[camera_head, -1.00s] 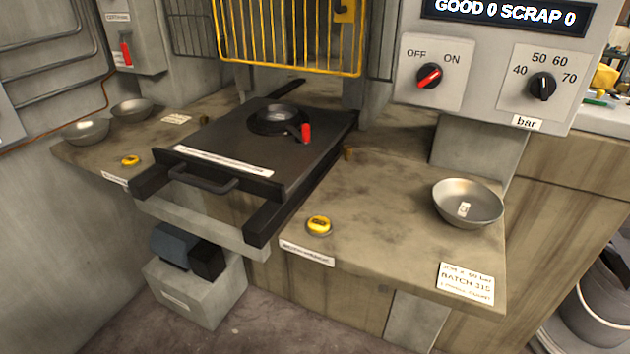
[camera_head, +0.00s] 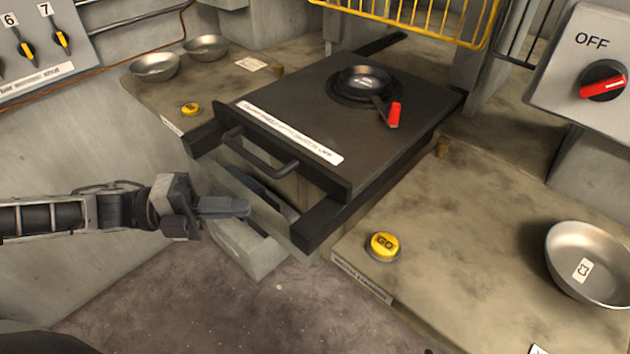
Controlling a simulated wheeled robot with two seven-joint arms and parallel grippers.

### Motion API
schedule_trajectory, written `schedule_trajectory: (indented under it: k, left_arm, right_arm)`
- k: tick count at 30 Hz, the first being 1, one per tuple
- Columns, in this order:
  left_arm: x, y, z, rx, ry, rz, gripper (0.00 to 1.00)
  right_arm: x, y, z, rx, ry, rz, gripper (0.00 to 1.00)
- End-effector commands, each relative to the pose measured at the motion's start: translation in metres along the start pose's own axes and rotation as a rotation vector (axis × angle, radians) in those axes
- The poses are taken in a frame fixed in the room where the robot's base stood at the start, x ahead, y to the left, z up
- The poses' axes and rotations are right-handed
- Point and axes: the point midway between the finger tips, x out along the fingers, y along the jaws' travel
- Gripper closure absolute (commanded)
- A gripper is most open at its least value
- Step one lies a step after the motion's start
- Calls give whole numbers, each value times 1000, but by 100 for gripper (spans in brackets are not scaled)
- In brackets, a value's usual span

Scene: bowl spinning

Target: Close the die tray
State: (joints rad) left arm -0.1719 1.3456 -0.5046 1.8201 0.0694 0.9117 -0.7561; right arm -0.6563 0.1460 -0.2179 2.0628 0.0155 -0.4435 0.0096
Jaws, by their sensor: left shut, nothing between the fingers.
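The die tray (camera_head: 300,105) is a dark flat slide that sticks out over the front of the bench on two dark rails. Its black bar handle (camera_head: 258,152) is on the front edge, beside a white label strip. A round die with a small metal dish (camera_head: 364,80) and a red-tipped lever (camera_head: 393,114) sit on the tray. My left gripper (camera_head: 246,207) comes in from the left, shut and empty. In the picture it is below and left of the handle, apart from it. My right gripper is not in view.
Yellow buttons stand on the left bench (camera_head: 191,109) and the right bench (camera_head: 384,246). Two metal bowls (camera_head: 155,66) are at the left, another (camera_head: 590,262) at the right. A raised yellow guard (camera_head: 420,18) is behind the tray. A red switch (camera_head: 603,82) reads OFF above.

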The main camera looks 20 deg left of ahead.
Motion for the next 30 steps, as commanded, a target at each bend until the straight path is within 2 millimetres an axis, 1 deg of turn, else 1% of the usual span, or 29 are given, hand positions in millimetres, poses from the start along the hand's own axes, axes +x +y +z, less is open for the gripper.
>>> schedule_trajectory:
  k: [5, 7, 12, 14, 15, 21, 26, 30]
  left_arm:
    - [31, -2, 0, 1, 1, -10, 100]
    - [46, -3, 0, 2, 1, -11, 100]
    - [84, -5, 0, -1, -1, -10, 100]
    - [96, -5, 0, -1, 0, -9, 100]
    - [100, -4, 5, 0, -2, -6, 100]
    - [116, -2, 22, -2, -3, -4, 100]
    - [122, 0, 28, -5, -2, -2, 100]
    - [123, 0, 28, -5, -2, -2, 100]
  right_arm:
    - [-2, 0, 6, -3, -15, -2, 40]
    - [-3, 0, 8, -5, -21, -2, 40]
    - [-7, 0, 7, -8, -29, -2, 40]
    - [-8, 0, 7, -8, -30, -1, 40]
    - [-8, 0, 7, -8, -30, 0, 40]
    - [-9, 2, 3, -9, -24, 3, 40]
    - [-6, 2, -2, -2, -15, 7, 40]
    - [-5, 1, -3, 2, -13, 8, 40]
